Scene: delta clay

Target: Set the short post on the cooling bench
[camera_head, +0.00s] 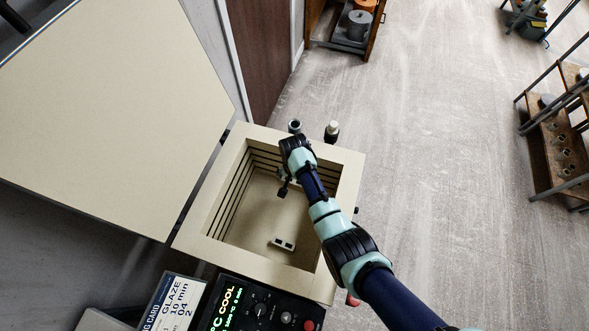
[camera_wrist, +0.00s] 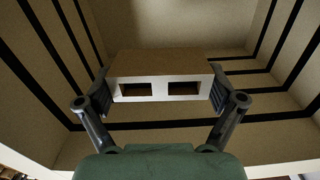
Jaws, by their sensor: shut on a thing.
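My gripper (camera_wrist: 162,98) is shut on a post (camera_wrist: 190,60), a block with a tan top and a pale front with two rectangular holes. A finger presses on each end of it. In the head view my gripper (camera_head: 285,187) is inside the open kiln (camera_head: 345,170), and my wrist mostly hides what it holds. A small pale block (camera_head: 284,243) with dark holes shows on the kiln floor, apart from the gripper. I cannot tell for sure which thing is the cooling bench.
The kiln walls surround my gripper, and the large lid (camera_head: 110,100) stands open at left. A control box (camera_head: 265,306) and a card (camera_head: 172,303) are in front. A wooden rack (camera_head: 550,150) stands at far right and a shelf unit (camera_head: 375,30) at the back. The floor between is clear.

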